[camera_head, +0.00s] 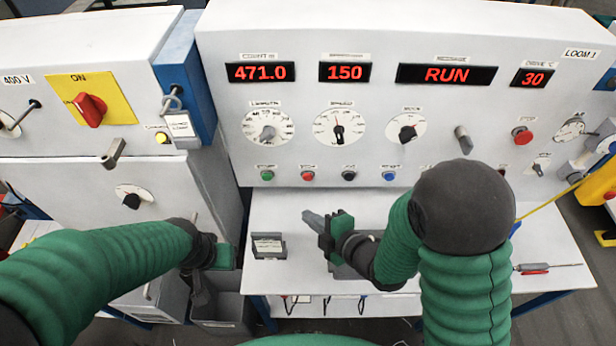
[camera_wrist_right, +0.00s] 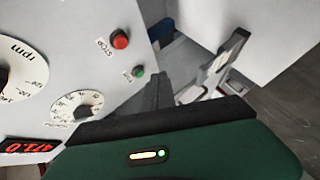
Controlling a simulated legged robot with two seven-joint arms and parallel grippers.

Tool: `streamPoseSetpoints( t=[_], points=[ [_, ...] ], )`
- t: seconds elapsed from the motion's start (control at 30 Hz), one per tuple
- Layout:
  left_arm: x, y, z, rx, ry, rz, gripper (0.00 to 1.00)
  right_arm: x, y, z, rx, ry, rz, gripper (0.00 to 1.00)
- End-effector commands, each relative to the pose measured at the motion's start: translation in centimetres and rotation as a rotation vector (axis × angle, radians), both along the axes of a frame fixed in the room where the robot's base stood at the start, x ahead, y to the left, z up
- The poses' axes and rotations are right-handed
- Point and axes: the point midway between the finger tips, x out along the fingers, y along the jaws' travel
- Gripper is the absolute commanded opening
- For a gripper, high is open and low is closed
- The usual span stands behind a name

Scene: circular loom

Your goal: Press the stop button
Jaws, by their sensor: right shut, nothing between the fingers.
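The red stop button (camera_head: 308,175) is on the lower row of the white loom panel, between a green button (camera_head: 267,175) and a black one (camera_head: 349,175). In the right wrist view the stop button (camera_wrist_right: 120,40) shows beside its STOP label, with the green button (camera_wrist_right: 138,71) nearer my fingers. My right gripper (camera_head: 308,217) is shut and empty, below the stop button and apart from it. Its fingers also show in the right wrist view (camera_wrist_right: 159,82). My left gripper (camera_head: 200,288) hangs at the lower left, and its fingers are too dark to read.
The displays above read 471.0, 150, RUN (camera_head: 446,74) and 30. A larger red button (camera_head: 522,135) is at the panel's right. A small grey holder (camera_head: 268,246) stands on the white ledge (camera_head: 520,245) below the panel. A grey bin (camera_head: 222,308) is below left.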

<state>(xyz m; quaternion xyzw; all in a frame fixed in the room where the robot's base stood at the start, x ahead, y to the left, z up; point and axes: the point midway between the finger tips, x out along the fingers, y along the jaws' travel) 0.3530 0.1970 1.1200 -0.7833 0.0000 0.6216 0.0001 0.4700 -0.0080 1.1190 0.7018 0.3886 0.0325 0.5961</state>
Motion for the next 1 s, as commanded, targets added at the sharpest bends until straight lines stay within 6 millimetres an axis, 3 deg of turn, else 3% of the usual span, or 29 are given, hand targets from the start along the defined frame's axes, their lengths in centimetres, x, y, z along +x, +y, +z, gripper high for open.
streamPoseSetpoints(
  t=[0.5, 0.7, 1.0],
  points=[
    [0.0, 0.0, 0.5, 0.000, -0.001, 0.000, 0.36, 7.0, 0.0, 0.0, 0.001, 0.000, -0.002, 0.00],
    [0.0, 0.0, 0.5, 0.000, 0.000, 0.000, 0.36, 8.1, -0.1, 0.0, -0.001, 0.001, -0.002, 0.00],
    [0.0, 0.0, 0.5, 0.000, 0.000, 0.000, 0.36, 8.2, -0.1, 0.0, 0.000, 0.002, -0.002, 0.00]
  ],
)
